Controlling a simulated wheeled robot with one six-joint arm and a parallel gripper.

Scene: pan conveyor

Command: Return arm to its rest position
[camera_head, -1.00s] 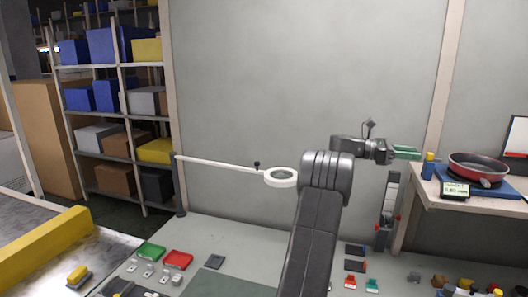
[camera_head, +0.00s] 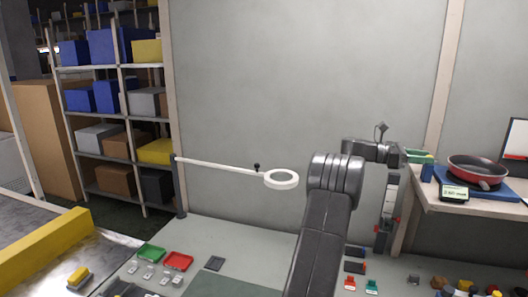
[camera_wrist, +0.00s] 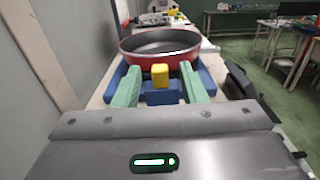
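My gripper (camera_head: 424,157) is at the right in the head view, level with the shelf top and pointing right. In the wrist view its two green fingers (camera_wrist: 160,84) are wide apart and hold nothing. A small blue piece with a yellow top (camera_wrist: 160,75) shows between the fingers, with gaps on both sides; its depth from the fingertips is unclear. In the head view its blue body (camera_head: 427,172) stands on the shelf edge, partly covered by the fingers. My arm reaches up from the bottom centre and bends right.
A red pan (camera_head: 478,168) sits on a blue base (camera_head: 466,187) beside a small display (camera_head: 454,192) on the right shelf. A white ring magnifier (camera_head: 282,179) reaches out left of my arm. Red and green trays (camera_head: 177,261) lie on the bench below.

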